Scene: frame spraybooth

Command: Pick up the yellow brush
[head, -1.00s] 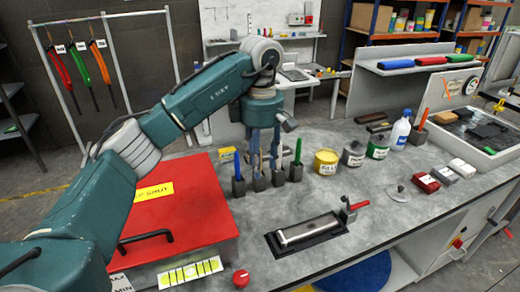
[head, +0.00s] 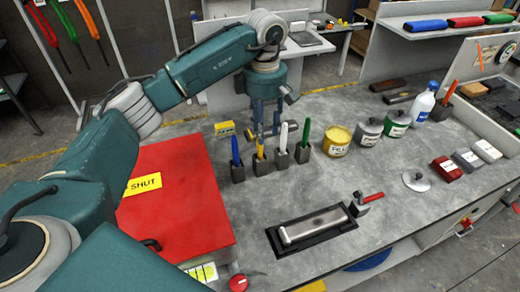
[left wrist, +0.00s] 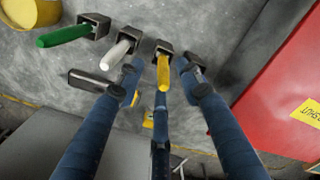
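The yellow brush (head: 260,150) stands handle up in a dark holder on the grey bench, between the blue brush (head: 235,150) and the white brush (head: 283,135). My left gripper (head: 262,135) is open and empty above and just behind this row. In the left wrist view, the yellow brush (left wrist: 163,72) shows between the spread outer fingertips of my left gripper (left wrist: 162,77), with a middle finger below it. Contact cannot be told. The blue brush is mostly hidden there behind a finger. My right gripper is not in view.
A green brush (head: 304,133) stands at the row's right end. A yellow tin (head: 336,143) and grey and green tins stand beyond it. A red lid (head: 175,200) lies to the left and a small yellow box (head: 224,129) behind. The bench in front is clear up to a black tray (head: 275,240).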

